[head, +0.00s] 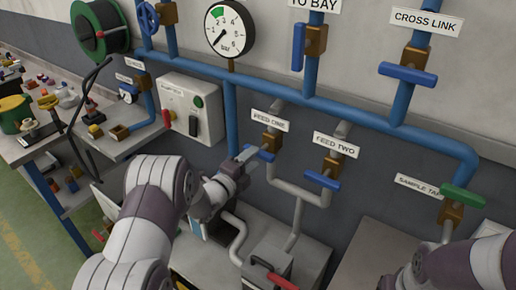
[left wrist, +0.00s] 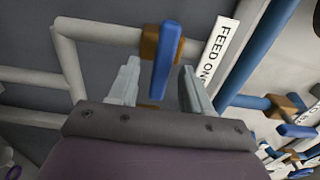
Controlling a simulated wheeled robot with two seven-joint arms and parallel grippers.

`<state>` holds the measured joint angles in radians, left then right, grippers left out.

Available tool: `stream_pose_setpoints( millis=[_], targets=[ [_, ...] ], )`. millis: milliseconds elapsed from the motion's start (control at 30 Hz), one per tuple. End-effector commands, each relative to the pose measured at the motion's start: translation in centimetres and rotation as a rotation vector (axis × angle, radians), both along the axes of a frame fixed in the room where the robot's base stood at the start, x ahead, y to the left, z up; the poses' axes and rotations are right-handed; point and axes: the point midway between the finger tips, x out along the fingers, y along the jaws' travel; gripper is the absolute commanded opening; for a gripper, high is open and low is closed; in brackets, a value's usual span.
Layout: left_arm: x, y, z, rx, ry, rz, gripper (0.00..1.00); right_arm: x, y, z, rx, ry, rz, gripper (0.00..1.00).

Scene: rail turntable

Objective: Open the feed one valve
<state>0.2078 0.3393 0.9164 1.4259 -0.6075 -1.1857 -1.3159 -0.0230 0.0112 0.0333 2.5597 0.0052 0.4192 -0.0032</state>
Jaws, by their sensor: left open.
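The feed one valve has a brass body (head: 272,141) and a blue lever (head: 265,155), under the FEED ONE label (head: 269,121). The lever lies across its grey pipe. My left gripper (head: 248,156) is at the lever and hides part of it in the head view. In the left wrist view, the blue lever (left wrist: 165,62) stands between the two open fingers of my left gripper (left wrist: 159,72), with a gap on each side. The brass body (left wrist: 149,42) shows behind it. My right forearm is at the lower right; its gripper is out of view.
The feed two valve (head: 323,180) with a blue lever is close on the right. The sample tap (head: 462,195) has a green lever. A grey control box (head: 191,108) and pressure gauge (head: 230,30) are on the wall. A cluttered bench (head: 60,135) stands left.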

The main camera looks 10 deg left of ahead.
Motion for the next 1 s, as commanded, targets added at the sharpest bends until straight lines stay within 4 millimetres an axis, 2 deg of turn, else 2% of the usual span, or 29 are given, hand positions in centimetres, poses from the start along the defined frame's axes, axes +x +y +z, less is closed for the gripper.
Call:
stream_pose_setpoints(
  millis=[100,233,567,600,733,767,1000],
  targets=[
    [2.0,-0.8,0.2,-0.001,0.000,-0.001,0.49,0.0,0.0,0.9,0.000,0.000,0.000,0.43],
    [3.4,-1.2,0.1,-0.001,0.000,0.000,0.49,0.0,0.0,1.1,0.000,0.000,0.000,0.43],
    [4.0,-1.5,-0.1,-0.001,0.001,0.001,0.49,0.0,0.0,1.2,0.000,0.000,0.000,0.43],
    [4.0,-1.4,-0.1,-0.002,0.002,0.001,0.46,0.0,0.0,1.2,0.000,0.000,0.000,0.43],
    [4.0,-1.4,-0.1,-0.002,0.002,0.001,0.03,0.0,0.0,1.2,0.000,0.000,0.000,0.43],
    [4.0,-1.4,-0.1,-0.002,0.002,0.001,0.00,0.0,0.0,1.2,0.000,0.000,0.000,0.43],
    [4.0,-1.4,-0.1,-0.010,0.006,0.001,0.00,0.0,0.0,1.0,0.000,0.000,0.000,0.43]
  ],
)
